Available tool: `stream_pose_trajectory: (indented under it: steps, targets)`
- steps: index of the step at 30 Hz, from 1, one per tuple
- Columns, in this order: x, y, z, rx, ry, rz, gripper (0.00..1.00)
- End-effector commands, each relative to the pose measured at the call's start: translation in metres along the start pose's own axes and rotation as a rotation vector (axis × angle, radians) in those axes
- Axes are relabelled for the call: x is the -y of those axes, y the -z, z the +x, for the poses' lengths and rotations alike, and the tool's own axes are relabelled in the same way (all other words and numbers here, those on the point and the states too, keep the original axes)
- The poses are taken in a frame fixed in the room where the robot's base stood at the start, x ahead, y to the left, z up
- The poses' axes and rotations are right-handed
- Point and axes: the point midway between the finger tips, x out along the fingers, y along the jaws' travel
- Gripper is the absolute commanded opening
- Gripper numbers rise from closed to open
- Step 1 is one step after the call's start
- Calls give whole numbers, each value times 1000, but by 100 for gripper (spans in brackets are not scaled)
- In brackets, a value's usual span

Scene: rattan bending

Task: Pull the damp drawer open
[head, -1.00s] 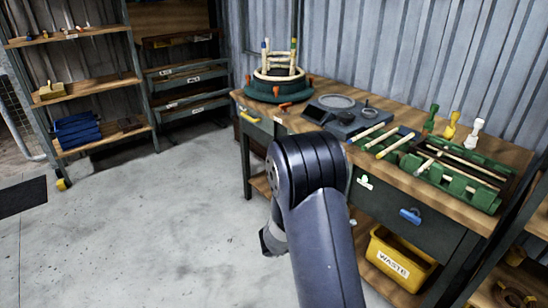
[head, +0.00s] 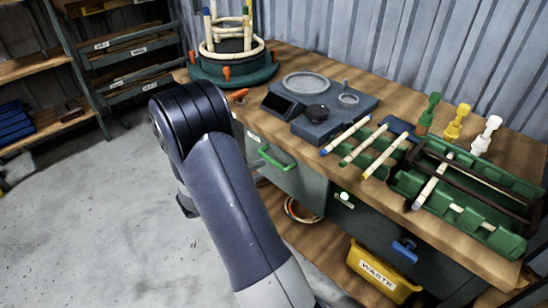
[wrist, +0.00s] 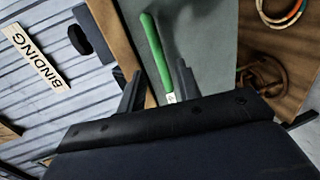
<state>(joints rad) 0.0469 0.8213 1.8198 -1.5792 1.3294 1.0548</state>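A grey-green drawer front (head: 305,187) with a green bar handle (head: 277,158) is on the left part of the workbench in the head view. It looks shut; I cannot read its label to confirm that it is the damp drawer. In the wrist view the drawer front (wrist: 205,35) and its green handle (wrist: 156,50) lie ahead of my gripper (wrist: 158,85). My gripper's two dark fingers are apart, with the handle showing between them. I cannot tell whether the fingers reach around it.
A darker drawer with a blue handle (head: 404,251) is to the right. A yellow waste bin (head: 380,272) sits on the lower shelf. The bench top (head: 300,62) carries a round green stand, a grey device, rods and green racks. Open floor (head: 80,220) lies left.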

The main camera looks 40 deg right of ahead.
Motion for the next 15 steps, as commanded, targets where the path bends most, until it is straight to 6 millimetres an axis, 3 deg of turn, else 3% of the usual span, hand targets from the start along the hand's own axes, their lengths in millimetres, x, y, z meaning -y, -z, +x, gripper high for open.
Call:
stream_pose_trajectory:
  steps: [6, 15]
  targets:
    - [0, -1, 43, 4, 1, 1, 33]
    - [0, 0, 75, 1, 0, 1, 33]
